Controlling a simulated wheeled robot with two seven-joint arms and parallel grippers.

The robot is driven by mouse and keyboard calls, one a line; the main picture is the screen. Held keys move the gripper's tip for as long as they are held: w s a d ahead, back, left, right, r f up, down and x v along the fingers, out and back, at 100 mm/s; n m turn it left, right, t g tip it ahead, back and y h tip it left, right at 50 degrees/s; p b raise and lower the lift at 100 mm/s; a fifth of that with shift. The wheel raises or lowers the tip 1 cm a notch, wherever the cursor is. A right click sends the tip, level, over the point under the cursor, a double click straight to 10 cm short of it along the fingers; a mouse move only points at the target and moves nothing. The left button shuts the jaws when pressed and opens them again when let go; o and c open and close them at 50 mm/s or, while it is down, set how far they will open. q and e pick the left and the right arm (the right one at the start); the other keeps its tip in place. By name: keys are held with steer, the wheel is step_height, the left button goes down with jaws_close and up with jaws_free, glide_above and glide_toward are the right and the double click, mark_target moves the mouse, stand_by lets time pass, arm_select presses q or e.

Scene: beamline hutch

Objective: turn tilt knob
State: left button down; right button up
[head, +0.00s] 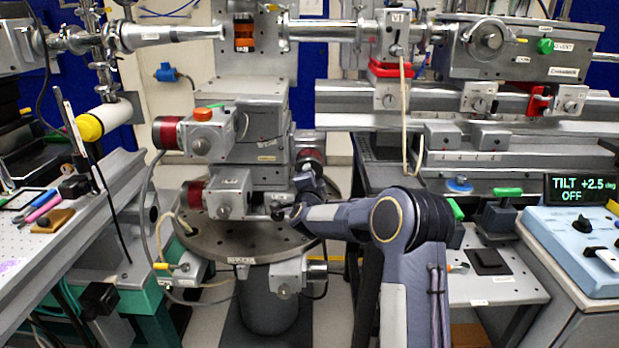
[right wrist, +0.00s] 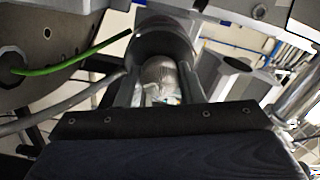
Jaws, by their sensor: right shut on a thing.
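My right arm comes in from the lower right in the head view. Its gripper (head: 282,211) is at the right side of the lower block of the grey motor stage (head: 254,172), where the arm's end hides the part it holds. In the right wrist view my right gripper (right wrist: 160,88) is shut on a round silvery knob (right wrist: 160,72), one finger on each side. This appears to be the tilt knob. The display (head: 580,190) at the right reads "TILT +2.5 deg OFF". My left gripper is not in view.
The stage stands on a round perforated plate (head: 215,245). Red-collared motors (head: 168,132) and cables are at its left. A beam pipe (head: 330,31) runs above. A workbench (head: 75,225) is at the left and a blue control box (head: 575,250) at the right.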

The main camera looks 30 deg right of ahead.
steer(key=n+p, duration=0.1)
steer(key=n, duration=0.3)
steer(key=shift+n, duration=0.4)
stand_by(0.4)
steer(key=o, duration=1)
steer(key=shift+v, duration=3.95)
